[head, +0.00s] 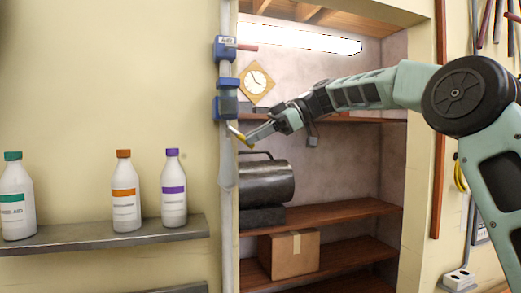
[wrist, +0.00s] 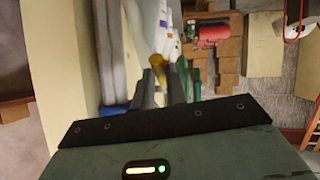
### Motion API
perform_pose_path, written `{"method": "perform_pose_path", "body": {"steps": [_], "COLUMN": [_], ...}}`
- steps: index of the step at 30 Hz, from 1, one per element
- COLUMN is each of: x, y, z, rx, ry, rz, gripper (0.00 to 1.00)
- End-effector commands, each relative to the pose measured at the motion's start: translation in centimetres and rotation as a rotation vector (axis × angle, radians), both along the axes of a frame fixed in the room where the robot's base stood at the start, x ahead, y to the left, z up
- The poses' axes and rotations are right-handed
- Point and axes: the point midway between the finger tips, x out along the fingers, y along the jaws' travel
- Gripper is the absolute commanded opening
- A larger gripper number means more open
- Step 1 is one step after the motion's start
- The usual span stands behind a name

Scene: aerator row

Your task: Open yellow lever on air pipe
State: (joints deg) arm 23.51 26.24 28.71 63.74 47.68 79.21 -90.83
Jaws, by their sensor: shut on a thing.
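The yellow lever (head: 238,134) sticks out down and to the right from the lower blue valve body (head: 225,109) on the vertical grey air pipe (head: 226,165). My gripper (head: 247,139) reaches in from the right and is shut on the lever. In the wrist view the yellow lever (wrist: 158,68) shows at the fingertips of my gripper (wrist: 166,80). The fingers hide part of the lever.
A recess with wooden shelves (head: 345,213) lies right of the pipe, holding a clock (head: 256,83), a dark cylinder (head: 266,182) and a cardboard box (head: 290,254). Another blue fitting with a reddish handle (head: 246,47) sits higher. Several bottles (head: 174,190) stand on a left shelf.

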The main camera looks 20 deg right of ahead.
Motion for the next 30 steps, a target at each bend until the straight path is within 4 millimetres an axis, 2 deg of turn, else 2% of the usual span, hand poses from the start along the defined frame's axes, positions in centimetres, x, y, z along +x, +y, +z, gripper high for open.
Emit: {"method": "perform_pose_path", "body": {"steps": [1,3,30], "x": [0.1,0.1,0.0], "y": [-0.1,0.0,2.3], "z": [-1.3,-1.7,-4.7], "rx": [0.035,0.085,0.693], "ry": [-0.004,-0.002,-0.002], "rz": [-0.002,-0.001,0.001], "gripper": [0.00,0.00,0.00]}}
